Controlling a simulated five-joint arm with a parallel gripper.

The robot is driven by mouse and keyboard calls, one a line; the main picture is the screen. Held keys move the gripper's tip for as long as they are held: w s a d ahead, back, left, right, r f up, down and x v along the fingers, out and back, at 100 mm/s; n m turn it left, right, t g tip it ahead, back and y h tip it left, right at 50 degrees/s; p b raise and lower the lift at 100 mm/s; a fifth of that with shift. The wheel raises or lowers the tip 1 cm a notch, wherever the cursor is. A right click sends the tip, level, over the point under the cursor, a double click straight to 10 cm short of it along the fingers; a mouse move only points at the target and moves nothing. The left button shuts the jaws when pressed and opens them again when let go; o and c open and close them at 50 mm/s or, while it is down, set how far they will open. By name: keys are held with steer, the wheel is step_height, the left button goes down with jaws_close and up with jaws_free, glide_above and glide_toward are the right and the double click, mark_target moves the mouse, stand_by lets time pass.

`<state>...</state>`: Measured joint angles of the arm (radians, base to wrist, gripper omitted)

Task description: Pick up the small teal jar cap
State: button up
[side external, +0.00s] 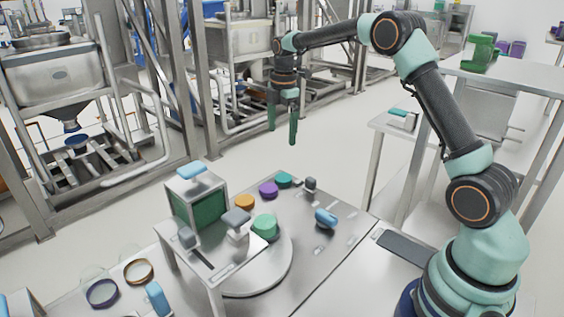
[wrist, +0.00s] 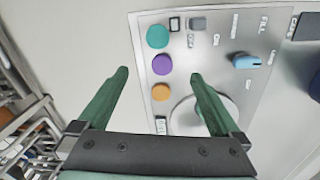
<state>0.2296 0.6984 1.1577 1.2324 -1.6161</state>
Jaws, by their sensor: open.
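A small round teal cap (side external: 284,179) sits at the far edge of the metal panel, beside a purple cap. In the wrist view the teal cap (wrist: 157,36) is near the top, beyond the fingertips. My gripper (side external: 282,133) hangs in the air above and behind the panel in the side external view, fingers pointing down. In the wrist view my gripper (wrist: 160,74) is open, with nothing held. The purple cap (wrist: 162,64) and orange cap (wrist: 160,92) show between or near its fingers. A larger green cap (side external: 265,226) stands nearer the camera by a round plate.
The metal panel (side external: 345,236) also bears a blue knob (side external: 326,218) and a small grey knob (side external: 310,184). A box with a green side (side external: 200,208) and a raised stand (side external: 238,228) rise at the left. The air around my gripper is clear.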

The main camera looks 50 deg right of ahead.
mark_target(283, 177)
steer(key=f, duration=0.5)
steer(key=w+d+f+n, duration=0.1)
steer(key=f, duration=0.4)
steer(key=d+f+n, duration=0.1)
steer(key=f, duration=0.5)
steer(key=shift+w+g, duration=0.15)
steer(key=shift+g, duration=0.15)
steer(key=c, duration=1.4)
steer(key=shift+o, duration=0.2)
steer(key=shift+r, duration=0.1)
